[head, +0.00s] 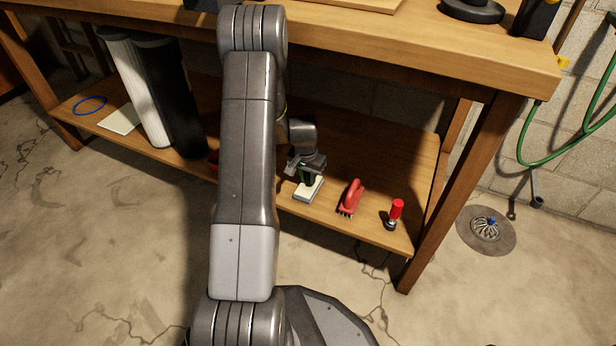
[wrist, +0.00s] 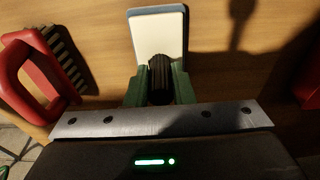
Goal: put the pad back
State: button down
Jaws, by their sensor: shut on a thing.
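The pad (head: 308,188) is a small pale block with a blue-grey edge, on or just above the lower shelf near its front edge; I cannot tell whether it touches the wood. In the wrist view the pad (wrist: 158,32) shows its white face with a black ribbed grip (wrist: 160,76) at its near end. My gripper (head: 307,174) is over the pad. In the wrist view the green fingers of my gripper (wrist: 160,88) are closed on both sides of the black grip. The fingers hide part of the grip.
On the lower shelf (head: 375,160), a red-handled brush (head: 351,197) lies right of the pad, with a red-topped item (head: 396,211) farther right. Dark and white cylinders (head: 172,95) lean at left, near a cream sheet (head: 120,119) and blue ring (head: 90,105). The bench top (head: 430,48) overhangs the shelf.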

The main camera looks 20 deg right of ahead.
jog(key=shift+f, duration=0.2)
jog(key=c, duration=1.3)
grip_release()
jog(key=shift+o, duration=0.2)
jog(key=shift+r, duration=0.1)
notch_tip(320, 180, up, 12)
jog(key=s+a+p, duration=0.1)
jog(key=p, duration=0.3)
jog(key=shift+a, duration=0.1)
jog(key=b, duration=0.4)
send_near(306, 189)
jog(key=f, duration=0.1)
jog(key=w+d+f, duration=0.1)
jog(key=f, duration=0.1)
jog(key=d+f, duration=0.1)
jog(key=f, duration=0.1)
jog(key=shift+w+f, duration=0.1)
jog(key=shift+w, duration=0.25)
jog(key=shift+r+p, duration=0.75)
jog(key=shift+r, duration=0.95)
